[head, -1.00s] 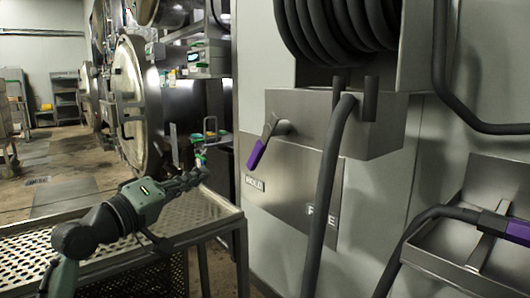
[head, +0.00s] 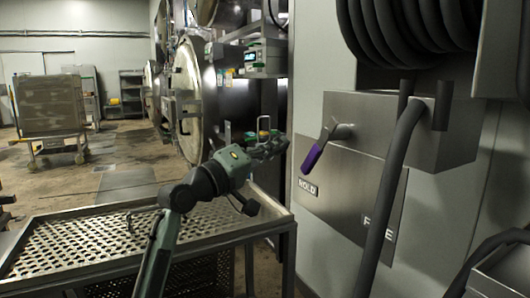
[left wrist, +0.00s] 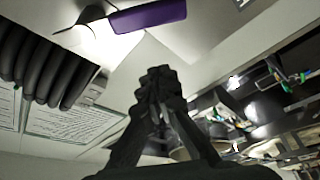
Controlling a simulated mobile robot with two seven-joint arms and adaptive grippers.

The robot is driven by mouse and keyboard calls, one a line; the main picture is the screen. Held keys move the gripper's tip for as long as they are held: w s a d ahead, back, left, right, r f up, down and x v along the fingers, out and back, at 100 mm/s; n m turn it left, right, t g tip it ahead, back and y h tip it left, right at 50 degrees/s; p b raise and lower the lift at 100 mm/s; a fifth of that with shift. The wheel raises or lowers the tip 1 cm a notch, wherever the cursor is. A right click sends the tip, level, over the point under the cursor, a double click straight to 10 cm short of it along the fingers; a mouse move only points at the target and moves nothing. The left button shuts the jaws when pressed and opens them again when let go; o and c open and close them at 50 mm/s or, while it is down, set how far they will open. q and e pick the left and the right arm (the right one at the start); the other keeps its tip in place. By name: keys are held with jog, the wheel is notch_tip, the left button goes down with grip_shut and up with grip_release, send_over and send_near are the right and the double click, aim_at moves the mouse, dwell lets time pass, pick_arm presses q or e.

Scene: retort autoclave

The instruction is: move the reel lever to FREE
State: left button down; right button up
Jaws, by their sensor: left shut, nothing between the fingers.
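The reel lever (head: 313,157) has a purple grip and a metal arm on a pivot at the front of the grey reel housing. Its grip hangs down and to the left, toward the HOLD label (head: 307,186). The FREE label (head: 380,230) is lower right, partly hidden by the hose. My left gripper (head: 280,142) is shut and empty, left of the lever and apart from it in the head view. In the left wrist view the purple grip (left wrist: 148,15) lies beyond the shut fingertips (left wrist: 157,75). My right gripper is not in view.
A black hose (head: 388,190) hangs from the reel (head: 410,25) in front of the panel. A perforated metal table (head: 90,240) stands below my left arm. Round autoclave doors (head: 187,100) and a cart (head: 48,110) are behind.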

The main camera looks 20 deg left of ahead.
aim_at(318, 148)
pick_arm(q)
jog(key=d, duration=0.1)
jog(key=w+d+f, duration=0.1)
jog(key=d, duration=0.2)
jog(key=shift+w+f, duration=0.15)
jog(key=shift+f, duration=0.2)
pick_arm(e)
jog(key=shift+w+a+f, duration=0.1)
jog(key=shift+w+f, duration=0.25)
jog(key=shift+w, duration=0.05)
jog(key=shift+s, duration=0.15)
pick_arm(q)
jog(key=shift+a, duration=0.1)
